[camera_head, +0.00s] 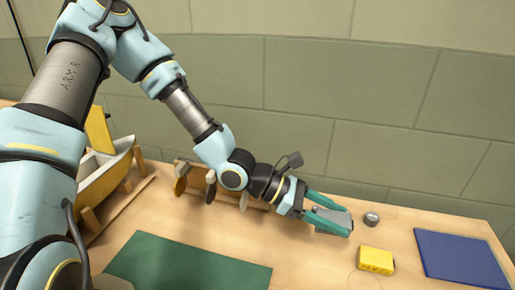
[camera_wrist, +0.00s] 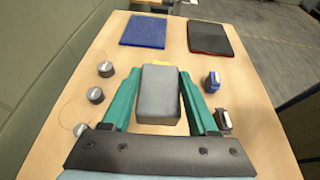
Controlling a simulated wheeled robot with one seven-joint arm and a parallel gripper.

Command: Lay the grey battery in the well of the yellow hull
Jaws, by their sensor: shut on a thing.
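My gripper (camera_head: 330,211) has teal fingers shut on the grey battery (camera_head: 336,220) over the right half of the workbench. In the wrist view the battery (camera_wrist: 158,105), a grey block with a lighter top face, sits between the two fingers of my gripper (camera_wrist: 160,78). The yellow hull (camera_head: 104,180), with a pale rim and an upright yellow piece, stands at the far left on a wooden stand. My own arm partly covers it, and its well cannot be made out. The gripper is well to the right of the hull.
A wooden rack (camera_head: 195,182) with disc-like parts stands behind the arm. A yellow block (camera_head: 376,260), a grey cylinder (camera_head: 371,219) and a blue mat (camera_head: 460,258) lie at the right. A green mat (camera_head: 190,264) lies bare in front. A wall runs behind the bench.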

